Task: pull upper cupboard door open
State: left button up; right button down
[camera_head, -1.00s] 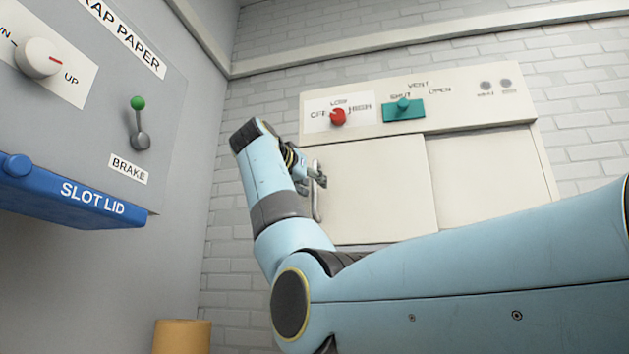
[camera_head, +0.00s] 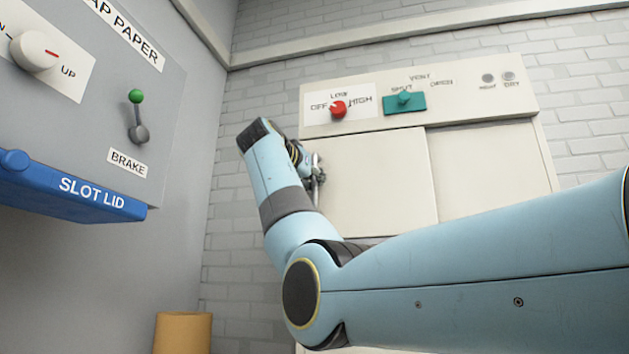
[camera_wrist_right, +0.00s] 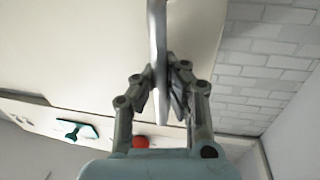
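The upper cupboard door (camera_head: 375,185) is a cream panel on the far wall, on the left of the cupboard front. It looks flush, with no clear gap. Its upright metal bar handle (camera_wrist_right: 157,35) is near the door's left edge in the head view. My right gripper (camera_wrist_right: 161,88) has its fingers on both sides of the bar and looks shut on it. In the head view my right gripper (camera_head: 317,174) is small and partly hidden by my wrist, which also covers part of the handle. My left gripper is not in view.
Above the door a panel carries a red knob (camera_head: 338,109) and a teal vent slider (camera_head: 404,101). A second cream panel (camera_head: 485,170) is on the right. A grey machine wall with a blue slot lid (camera_head: 75,193) stands at the left. A tan cylinder (camera_head: 182,333) is below.

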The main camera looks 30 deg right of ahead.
aim_at(413, 177)
jog(key=shift+f, duration=0.1)
jog(key=shift+d, duration=0.1)
jog(key=shift+s+d+f+b, duration=0.15)
jog(key=shift+s+d+b, duration=0.1)
jog(key=shift+b, duration=0.15)
jog(key=s+d+b, duration=0.1)
jog(key=s, duration=0.1)
jog(key=s+d+b, duration=0.1)
jog(key=s+d, duration=0.1)
jog(key=s+d+b, duration=0.2)
jog(key=shift+f, duration=0.25)
jog(key=s+d+b, duration=0.1)
jog(key=s+d, duration=0.1)
jog(key=s, duration=0.1)
jog(key=s+d+b, duration=0.2)
jog(key=s+d, duration=0.1)
jog(key=s+d+b, duration=0.1)
jog(key=s+d, duration=0.2)
jog(key=shift+s+d+r+b, duration=0.1)
jog(key=shift+s+r+b, duration=0.15)
jog(key=shift+b, duration=0.05)
jog(key=shift+s+d, duration=0.1)
jog(key=c, duration=2)
grip_release()
jog(key=o, duration=0.6)
jog(key=shift+s+a+r, duration=0.15)
jog(key=shift+a+r, duration=0.05)
jog(key=shift+o, duration=0.3)
jog(key=shift+d, duration=0.1)
